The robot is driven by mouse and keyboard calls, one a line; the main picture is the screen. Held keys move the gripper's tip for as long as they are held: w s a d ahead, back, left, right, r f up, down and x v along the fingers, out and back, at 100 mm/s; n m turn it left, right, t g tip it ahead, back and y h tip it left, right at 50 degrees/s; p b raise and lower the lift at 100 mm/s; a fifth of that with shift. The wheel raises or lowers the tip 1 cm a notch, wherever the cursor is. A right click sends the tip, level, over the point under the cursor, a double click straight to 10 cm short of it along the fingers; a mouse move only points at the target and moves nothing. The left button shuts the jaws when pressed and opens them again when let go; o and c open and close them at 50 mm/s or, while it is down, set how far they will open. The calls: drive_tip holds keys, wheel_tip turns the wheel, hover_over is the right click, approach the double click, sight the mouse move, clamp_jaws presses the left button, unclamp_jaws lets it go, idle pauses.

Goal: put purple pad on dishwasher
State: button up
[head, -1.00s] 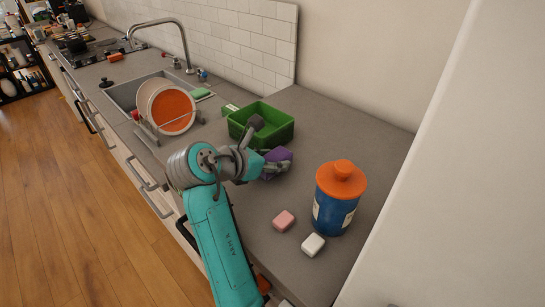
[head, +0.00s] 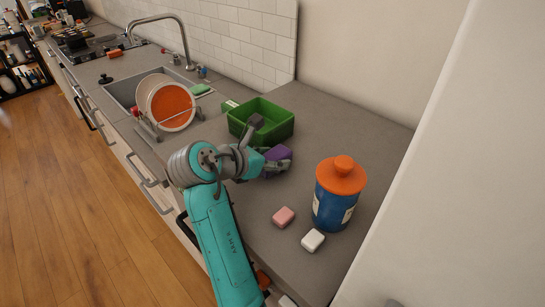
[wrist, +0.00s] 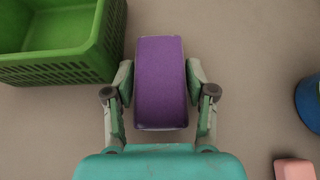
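The purple pad (head: 279,153) is by my gripper (head: 272,163) above the grey counter, just in front of the green basket. In the wrist view the pad (wrist: 161,80) lies lengthwise between the two fingers of my gripper (wrist: 160,85). The fingers press against its left and right sides, so the gripper is shut on it. The pad's height above the counter is hard to judge. I cannot pick out the dishwasher for sure among the fronts below the counter; a front with a dark handle (head: 182,229) is partly hidden by my arm.
The green basket (head: 278,126) stands close behind the pad. A blue jar with an orange lid (head: 333,194), a pink block (head: 284,217) and a white block (head: 313,240) stand to the right. A dish rack with plates (head: 172,106) is by the sink. The wall bounds the right.

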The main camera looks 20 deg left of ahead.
drive_tip(key=shift+o, duration=0.3)
drive_tip(key=o, duration=0.5)
drive_tip(key=shift+s, duration=0.1)
drive_tip(key=shift+v, duration=3.95)
